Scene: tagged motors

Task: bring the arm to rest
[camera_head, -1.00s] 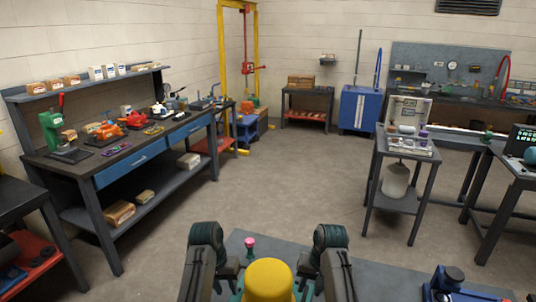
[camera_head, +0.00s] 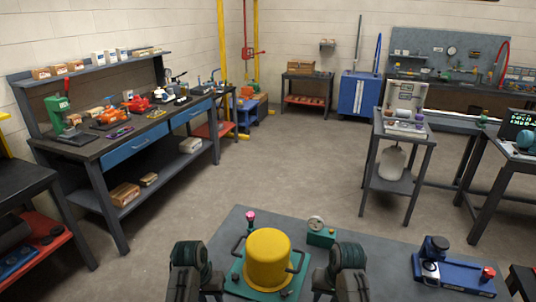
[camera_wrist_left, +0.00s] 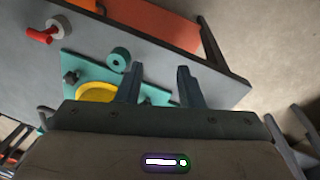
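A yellow domed motor (camera_head: 267,260) stands upright on a teal base plate (camera_head: 240,280) on the grey table in front of me. It has dark handles at its sides. My left arm comes in at the lower left of the motor and my right arm at its lower right. In the left wrist view my left gripper (camera_wrist_left: 159,72) has its two fingers apart with nothing between them, over the table and beside the teal plate. Part of the yellow motor (camera_wrist_left: 97,93) shows there, partly hidden by the gripper body. My right gripper's (camera_head: 322,282) fingers are not clear.
The grey table (camera_head: 385,245) also holds a small green block with a round gauge (camera_head: 321,236), a pink-topped knob (camera_head: 250,216) and a blue device (camera_head: 452,272) at right. A workbench (camera_head: 130,145) stands left and a small stand (camera_head: 402,140) right. Open floor lies between.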

